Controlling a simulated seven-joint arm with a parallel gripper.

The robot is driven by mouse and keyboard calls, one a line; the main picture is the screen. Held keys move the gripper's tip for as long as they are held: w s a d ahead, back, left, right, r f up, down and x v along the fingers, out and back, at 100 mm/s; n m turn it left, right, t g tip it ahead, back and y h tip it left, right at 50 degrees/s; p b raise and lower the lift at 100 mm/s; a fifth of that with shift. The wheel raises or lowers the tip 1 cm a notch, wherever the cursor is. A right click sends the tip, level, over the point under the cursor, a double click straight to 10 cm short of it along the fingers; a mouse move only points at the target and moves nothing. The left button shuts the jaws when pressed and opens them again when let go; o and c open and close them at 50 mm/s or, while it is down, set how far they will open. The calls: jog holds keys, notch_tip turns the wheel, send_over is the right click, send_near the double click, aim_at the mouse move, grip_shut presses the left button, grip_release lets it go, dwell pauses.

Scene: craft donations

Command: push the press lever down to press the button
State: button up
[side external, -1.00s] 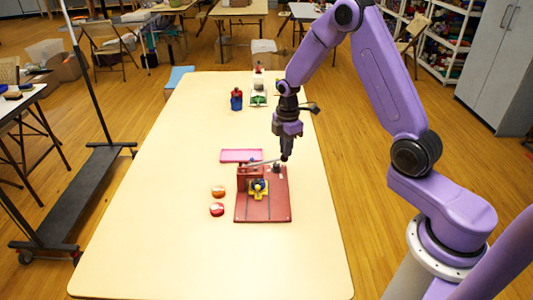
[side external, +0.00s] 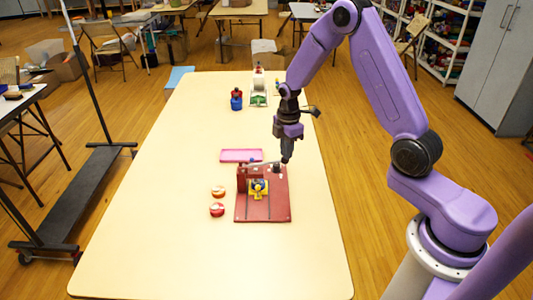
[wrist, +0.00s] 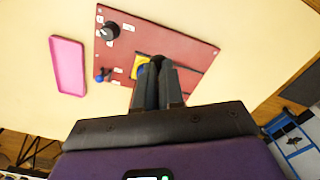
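The red press (side external: 280,205) stands on the table, with a yellow part (side external: 258,190) at its middle. Its thin grey lever (side external: 262,163) runs nearly level along the back of the press. My gripper (side external: 286,160) points down at the lever's right end; I cannot tell whether they touch. In the wrist view my gripper's fingers (wrist: 158,70) are together with nothing seen between them, over the red base (wrist: 185,50). They hide part of the yellow part (wrist: 140,66). The lever and button cannot be made out clearly there.
A pink tray (side external: 241,155) lies just behind the press. A blue and red bottle (side external: 236,100) and a white and green item (side external: 258,97) stand far back. The table's front is clear.

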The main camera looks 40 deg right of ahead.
dwell(0.4)
notch_tip(320, 180, up, 8)
jog(key=shift+r, duration=0.25)
dwell(0.8)
jog(key=shift+o, duration=0.3)
dwell(2.0)
